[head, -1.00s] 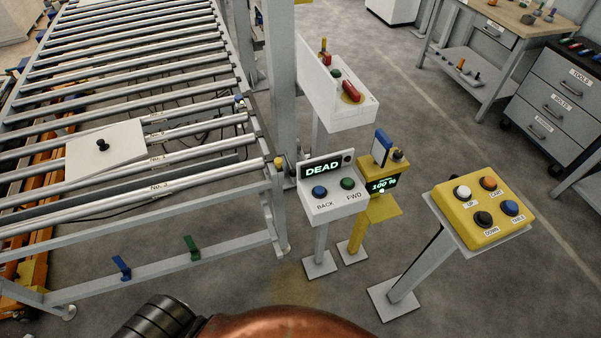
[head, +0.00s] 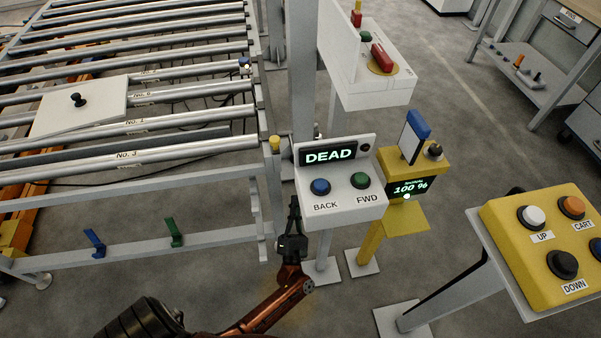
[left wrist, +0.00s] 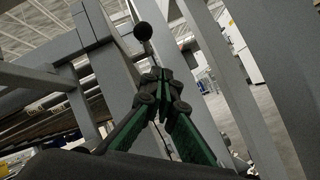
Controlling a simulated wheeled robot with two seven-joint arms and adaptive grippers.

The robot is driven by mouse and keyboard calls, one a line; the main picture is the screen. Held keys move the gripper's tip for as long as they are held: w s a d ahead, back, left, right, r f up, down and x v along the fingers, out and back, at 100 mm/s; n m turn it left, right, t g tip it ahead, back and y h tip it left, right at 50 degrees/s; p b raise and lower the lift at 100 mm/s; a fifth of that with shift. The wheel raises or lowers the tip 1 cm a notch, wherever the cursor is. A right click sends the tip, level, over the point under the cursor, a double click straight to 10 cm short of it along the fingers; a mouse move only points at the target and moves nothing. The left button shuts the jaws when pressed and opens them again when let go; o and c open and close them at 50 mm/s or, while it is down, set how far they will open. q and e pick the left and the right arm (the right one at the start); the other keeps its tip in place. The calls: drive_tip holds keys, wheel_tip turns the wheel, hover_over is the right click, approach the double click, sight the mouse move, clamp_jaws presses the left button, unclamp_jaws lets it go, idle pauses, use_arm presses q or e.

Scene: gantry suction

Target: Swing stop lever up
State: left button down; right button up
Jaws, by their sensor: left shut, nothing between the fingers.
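No part in view is labelled as a stop lever. A knob with a yellow top (head: 275,144) stands at the near right corner of the roller conveyor. In the left wrist view a dark ball knob on a thin rod (left wrist: 142,32) shows just beyond my fingertips; I cannot tell whether it is the same knob. My left gripper (head: 294,206) points up, below the yellow-topped knob and beside the left edge of the BACK/FWD panel (head: 340,187). Its green-padded fingers (left wrist: 160,78) are shut and empty. My right gripper is not in view.
The conveyor leg (head: 271,195) and the panel's post (head: 326,250) stand close to my left gripper. A white box with a red handle (head: 382,57) is behind. A yellow stand (head: 405,190) and yellow button box (head: 541,245) are to the right. The panel's display reads DEAD.

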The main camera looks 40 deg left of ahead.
use_arm(q)
wheel_tip(320, 180, up, 2)
drive_tip(key=a+r+n+g+y, duration=0.1)
drive_tip(key=a+n+y, duration=0.1)
drive_tip(key=n+y, duration=0.15)
drive_tip(key=b, duration=0.1)
approach(292, 147)
drive_tip(key=a, duration=0.1)
drive_tip(key=shift+w+a+r+h, duration=0.4)
drive_tip(key=shift+a+r+h, duration=0.05)
drive_tip(key=shift+a+r, duration=0.05)
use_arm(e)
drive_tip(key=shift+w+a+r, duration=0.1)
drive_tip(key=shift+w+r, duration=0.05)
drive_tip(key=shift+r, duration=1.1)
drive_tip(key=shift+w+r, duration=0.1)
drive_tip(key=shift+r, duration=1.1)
